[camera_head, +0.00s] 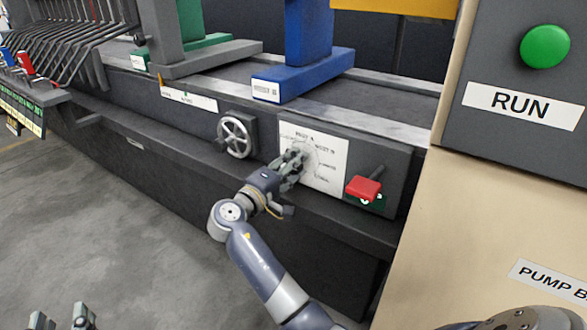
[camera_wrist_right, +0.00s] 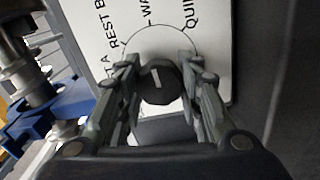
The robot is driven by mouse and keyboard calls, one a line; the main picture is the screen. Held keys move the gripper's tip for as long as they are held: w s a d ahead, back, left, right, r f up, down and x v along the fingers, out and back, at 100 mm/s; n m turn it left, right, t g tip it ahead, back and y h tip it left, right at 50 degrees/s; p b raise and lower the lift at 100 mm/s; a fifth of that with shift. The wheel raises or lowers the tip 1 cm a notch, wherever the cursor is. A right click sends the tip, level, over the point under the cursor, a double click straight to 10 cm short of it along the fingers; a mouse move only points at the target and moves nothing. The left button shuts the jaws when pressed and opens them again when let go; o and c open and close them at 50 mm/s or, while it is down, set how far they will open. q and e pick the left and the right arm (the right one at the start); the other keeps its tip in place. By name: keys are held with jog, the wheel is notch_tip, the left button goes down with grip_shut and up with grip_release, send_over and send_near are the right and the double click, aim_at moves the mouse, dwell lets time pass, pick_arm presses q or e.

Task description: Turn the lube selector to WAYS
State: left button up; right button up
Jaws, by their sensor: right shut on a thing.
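The lube selector is a dark round knob (camera_wrist_right: 160,82) with a short white mark, on a white label plate (camera_head: 328,168) on the machine's front. In the right wrist view the mark stands nearly upright, tilted slightly left at its top, roughly towards the partly visible "WA" lettering. "REST B" lies left of it and "QUI" right. My right gripper (camera_wrist_right: 160,92) is shut on the knob, one finger on each side. In the head view this gripper (camera_head: 292,165) covers the knob. My left gripper (camera_head: 61,318) is at the bottom left, fingertips apart, away from the selector.
A handwheel (camera_head: 236,137) is left of the plate. A red lever handle (camera_head: 363,188) sticks out to its right. A cabinet with a green RUN button (camera_head: 545,46) stands at the right. A blue block (camera_head: 303,75) sits above. The floor (camera_head: 110,220) at left is clear.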

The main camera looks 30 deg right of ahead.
pick_arm(q)
jog(key=shift+s+d+r+t, duration=0.1)
jog(key=shift+r+t, duration=0.3)
jog(key=shift+r, duration=0.3)
pick_arm(e)
jog(key=o, duration=1.1)
jog(key=v, duration=0.7)
jog(key=shift+s+a, duration=0.15)
jog(key=shift+a, duration=0.05)
